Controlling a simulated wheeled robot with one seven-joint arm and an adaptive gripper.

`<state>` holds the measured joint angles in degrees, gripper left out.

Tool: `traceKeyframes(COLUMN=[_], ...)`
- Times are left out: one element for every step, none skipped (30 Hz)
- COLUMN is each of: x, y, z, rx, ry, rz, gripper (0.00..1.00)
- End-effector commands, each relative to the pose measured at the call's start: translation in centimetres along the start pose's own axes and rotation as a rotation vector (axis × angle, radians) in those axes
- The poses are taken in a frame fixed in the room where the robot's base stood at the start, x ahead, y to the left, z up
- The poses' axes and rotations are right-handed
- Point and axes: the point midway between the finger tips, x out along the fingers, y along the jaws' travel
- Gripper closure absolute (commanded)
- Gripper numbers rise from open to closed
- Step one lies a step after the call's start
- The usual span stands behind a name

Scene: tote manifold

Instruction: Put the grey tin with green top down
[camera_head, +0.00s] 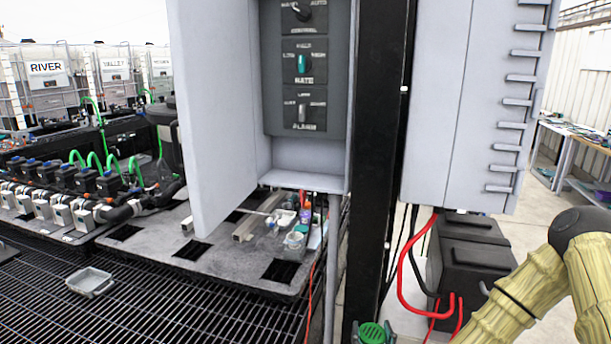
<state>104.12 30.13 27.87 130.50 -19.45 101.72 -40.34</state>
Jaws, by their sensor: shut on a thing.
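A green round ribbed top (371,332) shows at the bottom edge, right of centre, in front of the foot of the black post. It looks like the top of the grey tin; its body is almost wholly cut off by the frame. My arm comes in at the right in a yellowish sleeve and runs down out of the picture. My gripper is below the frame, so its hold on the tin cannot be seen.
An open grey cabinet (218,110) with a switch panel (303,85) stands at centre, beside a black post (377,150). Black boxes (466,260) with red cables are behind my arm. A small grey tray (90,281) lies on the dark floor grating (150,315) at left.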

Motion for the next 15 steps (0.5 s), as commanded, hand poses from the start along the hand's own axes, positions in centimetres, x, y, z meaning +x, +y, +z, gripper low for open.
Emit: traceKeyframes(x=[-0.5,-0.7,-0.9,-1.0,-1.2,-1.3,-1.4,-1.5,-1.6,-1.7,-1.9,-2.1,-2.3,-2.5,-2.8], y=[0.4,0.6,0.8,0.9,1.0,1.1,1.1,1.1,1.1,1.1,1.1,1.1,1.1,1.0,1.0], z=[0.8,1.1,1.4,1.7,1.8,2.0,2.2,2.3,2.5,2.7,3.0,3.3,3.6,3.9,4.4], rx=[-0.001,-0.001,-0.002,-0.002,-0.002,-0.002,-0.002,-0.002,-0.002,-0.002,-0.001,0.000,0.000,0.000,0.001], ry=[-0.003,-0.003,-0.003,-0.003,-0.002,-0.002,-0.002,-0.002,-0.003,-0.004,-0.005,-0.006,-0.006,-0.007,-0.009], rz=[0.003,0.005,0.008,0.009,0.010,0.010,0.010,0.010,0.010,0.010,0.010,0.009,0.008,0.007,0.007], gripper=[0.66,0.66,0.66,0.66,0.66,0.66,0.66,0.66,0.66,0.66,0.66,0.66,0.66,0.66,0.66])
